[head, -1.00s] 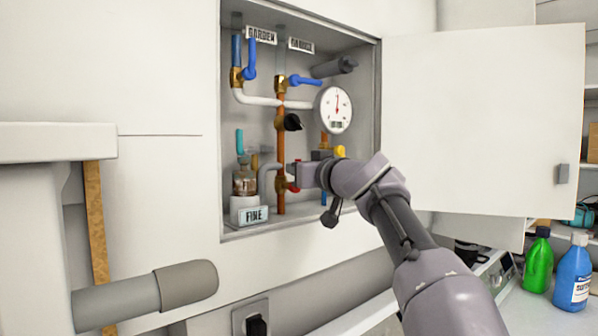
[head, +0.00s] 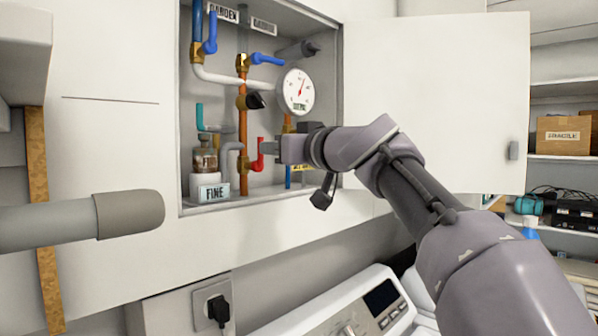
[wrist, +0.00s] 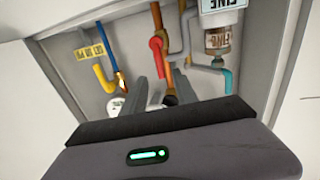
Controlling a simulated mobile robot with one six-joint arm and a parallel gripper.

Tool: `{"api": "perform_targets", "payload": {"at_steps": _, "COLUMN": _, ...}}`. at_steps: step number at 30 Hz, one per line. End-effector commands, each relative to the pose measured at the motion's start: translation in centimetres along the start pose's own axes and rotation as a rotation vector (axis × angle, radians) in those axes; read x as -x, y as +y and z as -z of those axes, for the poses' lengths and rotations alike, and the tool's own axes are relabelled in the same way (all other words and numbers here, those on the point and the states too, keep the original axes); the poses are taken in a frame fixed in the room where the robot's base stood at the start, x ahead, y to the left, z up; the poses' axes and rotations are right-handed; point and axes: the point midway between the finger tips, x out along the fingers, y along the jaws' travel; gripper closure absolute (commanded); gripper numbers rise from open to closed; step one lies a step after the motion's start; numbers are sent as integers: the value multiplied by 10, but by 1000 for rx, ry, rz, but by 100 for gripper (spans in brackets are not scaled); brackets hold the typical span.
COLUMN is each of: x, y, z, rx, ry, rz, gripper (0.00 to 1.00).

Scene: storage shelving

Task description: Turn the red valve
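The red valve handle (head: 259,153) is on the lower part of the copper pipe (head: 243,125) inside the open wall cabinet. In the head view it bends upward beside the pipe. It also shows in the wrist view (wrist: 157,50), which sees the cabinet upside down. My gripper (head: 272,149) is just right of the handle in the head view, with its fingertips close to it. In the wrist view my gripper's fingers (wrist: 162,88) are apart with nothing between them, and the handle shows beyond the tips. Whether a fingertip touches the handle I cannot tell.
Blue valve handles (head: 267,59), a black knob (head: 255,101), a gauge (head: 296,92) and a glass jar (head: 205,158) crowd the cabinet. An appliance (head: 345,310) is below.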

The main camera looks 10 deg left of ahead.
Motion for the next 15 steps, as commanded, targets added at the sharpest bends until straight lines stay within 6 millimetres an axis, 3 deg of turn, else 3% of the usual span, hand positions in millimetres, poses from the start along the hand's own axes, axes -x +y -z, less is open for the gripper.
{"api": "perform_targets", "payload": {"at_steps": 3, "x": 39, "y": 0, "z": -5, "rx": 0, "ry": 2, "rz": -2, "gripper": 65}}
{"api": "perform_targets", "payload": {"at_steps": 6, "x": 64, "y": 0, "z": -3, "rx": 0, "ry": 1, "rz": -1, "gripper": 65}}
{"api": "perform_targets", "payload": {"at_steps": 10, "x": 84, "y": 0, "z": -1, "rx": -1, "ry": -1, "rz": 0, "gripper": 65}}
{"api": "perform_targets", "payload": {"at_steps": 15, "x": 91, "y": 0, "z": 0, "rx": 0, "ry": -1, "rz": 0, "gripper": 65}}
